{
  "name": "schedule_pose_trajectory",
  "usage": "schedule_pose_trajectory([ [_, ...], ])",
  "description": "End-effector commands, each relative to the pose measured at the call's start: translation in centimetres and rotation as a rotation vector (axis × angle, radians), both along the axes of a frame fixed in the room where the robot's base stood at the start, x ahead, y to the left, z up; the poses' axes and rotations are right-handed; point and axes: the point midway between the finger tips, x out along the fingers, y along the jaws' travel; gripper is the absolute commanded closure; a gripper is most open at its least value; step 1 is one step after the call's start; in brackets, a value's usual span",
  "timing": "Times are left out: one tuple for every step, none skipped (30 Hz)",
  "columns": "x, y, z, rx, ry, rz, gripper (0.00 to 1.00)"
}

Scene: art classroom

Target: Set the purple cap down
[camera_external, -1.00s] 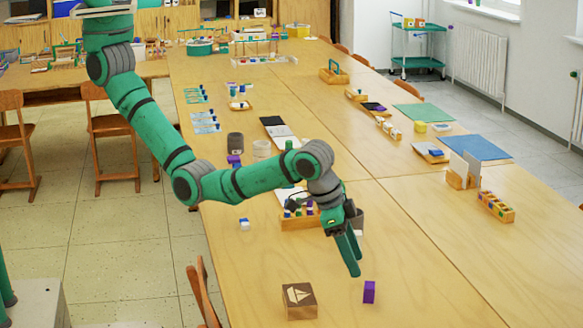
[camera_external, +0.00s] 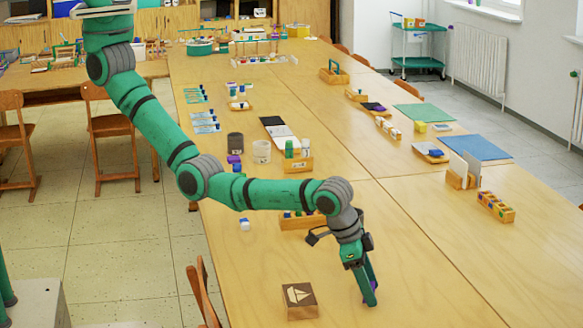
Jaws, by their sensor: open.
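The purple cap, a small upright block-like piece (camera_external: 374,285), is at the near end of the long table and mostly hidden by my gripper. Only a sliver of purple shows beside the fingers. My gripper (camera_external: 368,289) points down at the cap's place, with its fingers low near the tabletop. It is open. I cannot tell whether the fingers touch the cap or stand on both sides of it.
A wooden rack (camera_external: 302,222) is behind, partly covered by my arm. A small white and blue piece (camera_external: 245,224) lies further left. The table right of my gripper is clear.

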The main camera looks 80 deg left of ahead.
Motion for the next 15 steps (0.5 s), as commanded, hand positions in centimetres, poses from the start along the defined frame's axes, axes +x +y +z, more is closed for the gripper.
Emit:
schedule_pose_trajectory([
  [0.01, -0.01, 0.02, 0.0, 0.0, 0.0, 0.48],
  [0.01, 0.0, 0.03, 0.0, 0.0, 0.0, 0.48],
  [0.01, 0.0, 0.03, 0.0, 0.0, 0.0, 0.48],
  [0.01, 0.0, 0.03, 0.0, 0.0, 0.0, 0.48],
  [0.0, 0.0, 0.02, 0.0, 0.0, 0.0, 0.52],
  [0.0, 0.0, 0.03, 0.0, 0.0, 0.0, 0.62],
  [0.0, 0.0, 0.03, 0.0, 0.0, 0.0, 0.69],
  [0.0, 0.0, 0.03, 0.0, 0.0, 0.0, 0.76],
  [0.0, 0.0, 0.03, 0.0, 0.0, 0.0, 0.86],
  [-0.01, 0.0, 0.03, 0.0, 0.0, 0.0, 0.91],
  [-0.01, 0.0, 0.03, 0.0, 0.0, 0.0, 0.91],
  [-0.01, 0.0, 0.03, 0.0, 0.0, 0.0, 0.94],
  [-0.01, 0.0, 0.03, 0.0, 0.0, 0.0, 0.94],
  [-0.01, -0.01, 0.04, 0.0, 0.0, 0.0, 0.94],
  [-0.01, 0.0, 0.03, 0.0, 0.0, 0.0, 0.94],
])
